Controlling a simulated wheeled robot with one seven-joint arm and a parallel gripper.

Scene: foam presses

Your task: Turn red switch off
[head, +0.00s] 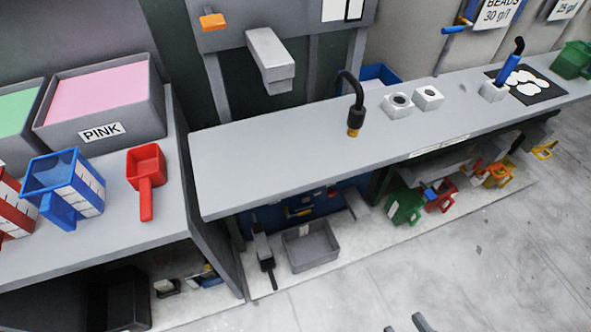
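I see no clearly red switch in the head view. An orange lever or switch (213,21) sits on the grey press panel (280,12) at the top, left of centre; its on or off position cannot be told. Two small dark tips (405,324) poke in at the bottom edge, right of centre. They look like the ends of my gripper, but most of it is cut off by the frame. They are far from the orange lever, with the long grey counter between, and nothing is seen held.
On the left table stand a pink-filled bin (150,112), a blue container (62,185) and a red scoop (146,180). The floor (470,250) in front is clear.

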